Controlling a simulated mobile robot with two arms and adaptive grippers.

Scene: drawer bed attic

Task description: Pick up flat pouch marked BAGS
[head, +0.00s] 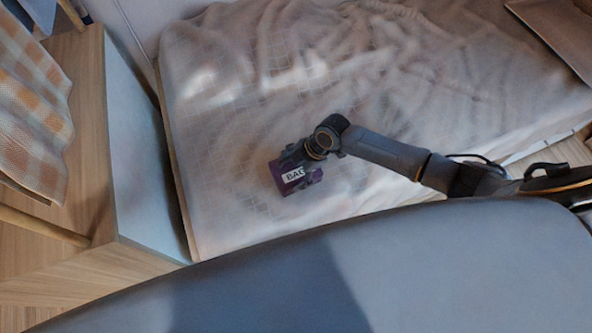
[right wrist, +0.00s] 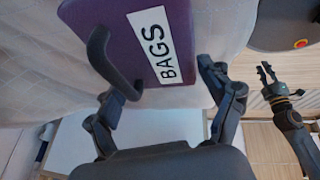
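The flat purple pouch (head: 312,190) with a white BAGS label lies on the bed's pale quilt, label up. In the right wrist view the pouch (right wrist: 180,30) fills the upper middle, its label running beside the fingers. My right gripper (head: 298,167) is right over it in the head view and covers part of the label. I see no firm pinch. My left gripper (right wrist: 268,78) shows only in the right wrist view, fingers apart and empty.
The bed (head: 210,140) has a rumpled quilt with free room around the pouch. A wooden cabinet (head: 85,130) with a white side stands left, a checked cloth (head: 30,105) over it. A flat panel (head: 560,35) is at the upper right.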

